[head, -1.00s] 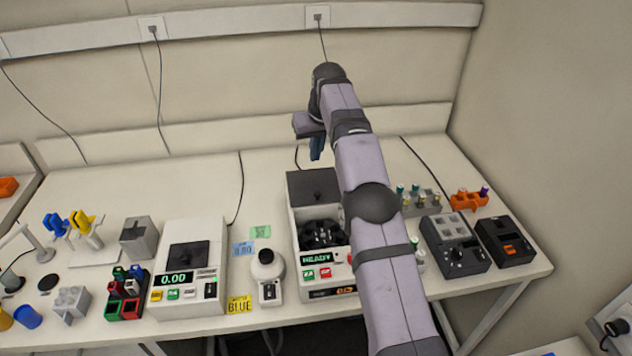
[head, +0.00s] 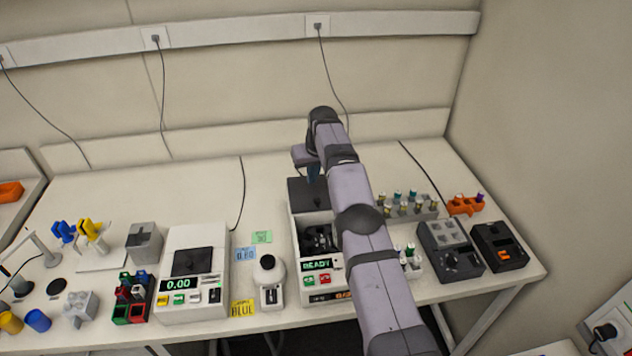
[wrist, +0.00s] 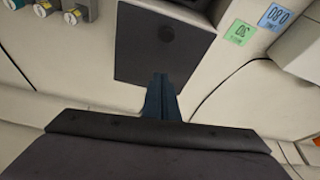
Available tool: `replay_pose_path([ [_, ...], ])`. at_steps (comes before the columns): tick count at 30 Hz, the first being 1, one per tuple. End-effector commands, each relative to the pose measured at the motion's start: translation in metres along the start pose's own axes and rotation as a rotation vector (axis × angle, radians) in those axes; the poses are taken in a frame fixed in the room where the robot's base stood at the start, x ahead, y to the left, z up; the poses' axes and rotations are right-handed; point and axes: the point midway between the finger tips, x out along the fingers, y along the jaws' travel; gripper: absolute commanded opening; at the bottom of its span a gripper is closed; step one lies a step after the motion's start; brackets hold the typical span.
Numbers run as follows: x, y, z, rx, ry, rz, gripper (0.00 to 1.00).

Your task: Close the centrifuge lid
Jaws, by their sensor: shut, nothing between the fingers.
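The centrifuge (head: 335,280) stands right of centre in the head view, its display reading READY. Its dark lid (head: 299,198) is raised at the back, and the dark rotor (head: 318,240) shows in the open chamber. My arm hides the machine's right part. My gripper (head: 313,173) is shut and empty, by the lid's upper edge. In the wrist view the lid (wrist: 150,55) is a dark panel with a round knob, and the blue fingers of my gripper (wrist: 161,80) overlap its near edge. I cannot tell whether they touch it.
A rack of capped vials (head: 410,208) stands right of the centrifuge, also at the upper left in the wrist view (wrist: 75,12). A white device with a round top (head: 268,275) and a balance (head: 190,285) stand to the left. The bench behind is mostly clear.

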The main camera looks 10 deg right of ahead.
Motion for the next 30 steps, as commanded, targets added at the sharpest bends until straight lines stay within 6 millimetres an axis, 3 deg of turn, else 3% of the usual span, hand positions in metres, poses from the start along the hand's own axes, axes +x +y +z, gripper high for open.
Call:
replay_pose_path([
  [9,0.016,0.000,0.003,0.000,-0.001,0.000,0.00],
  [30,0.007,0.000,0.027,-0.001,-0.002,0.000,0.00],
])
